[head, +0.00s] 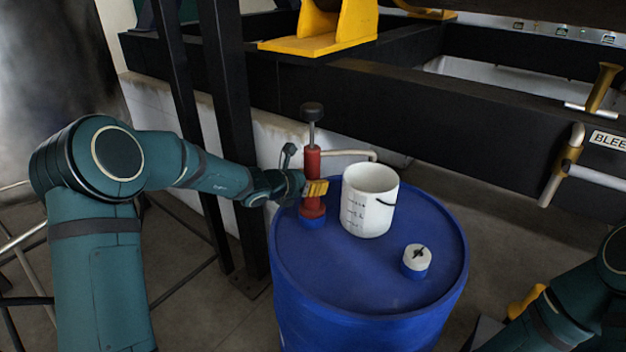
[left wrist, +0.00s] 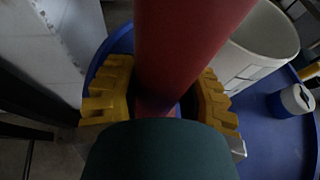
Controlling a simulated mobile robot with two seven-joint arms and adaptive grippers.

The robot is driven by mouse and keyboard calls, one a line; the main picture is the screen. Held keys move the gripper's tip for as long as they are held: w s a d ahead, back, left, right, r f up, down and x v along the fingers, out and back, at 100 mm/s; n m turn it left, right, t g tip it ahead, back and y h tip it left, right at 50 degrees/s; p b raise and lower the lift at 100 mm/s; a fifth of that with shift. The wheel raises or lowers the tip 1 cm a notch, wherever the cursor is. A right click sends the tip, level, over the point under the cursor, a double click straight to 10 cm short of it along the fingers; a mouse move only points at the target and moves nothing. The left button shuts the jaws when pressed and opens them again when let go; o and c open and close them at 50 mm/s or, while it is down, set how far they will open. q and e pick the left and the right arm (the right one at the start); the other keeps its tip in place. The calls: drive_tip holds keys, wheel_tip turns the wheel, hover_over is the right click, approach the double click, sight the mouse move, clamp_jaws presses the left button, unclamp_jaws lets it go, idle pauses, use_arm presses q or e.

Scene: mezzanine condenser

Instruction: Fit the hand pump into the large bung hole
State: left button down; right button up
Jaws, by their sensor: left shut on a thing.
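The hand pump (head: 312,165) has a red barrel, a dark knob on a thin rod on top, and a pale spout pointing right. It stands upright at the far left of the blue drum's top (head: 340,275). My left gripper (head: 316,188) is shut on the red barrel, its yellow fingers on either side of it; the barrel fills the middle of the left wrist view (left wrist: 185,50). The pump's red base sits at a blue collar (head: 313,222); the large bung hole itself is hidden, so I cannot tell how deep the pump sits. My right gripper is not clearly visible.
A white graduated bucket (head: 368,205) stands on the drum under the spout's end. A small white-capped blue bung (head: 416,260) is nearer the front right. Black posts (head: 230,130) and a black beam (head: 430,120) close off the left and back.

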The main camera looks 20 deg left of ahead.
use_arm(q)
drive_tip(key=shift+r, duration=0.1)
drive_tip(key=shift+c, duration=2.3)
unclamp_jaws()
drive_tip(key=v, duration=1.2)
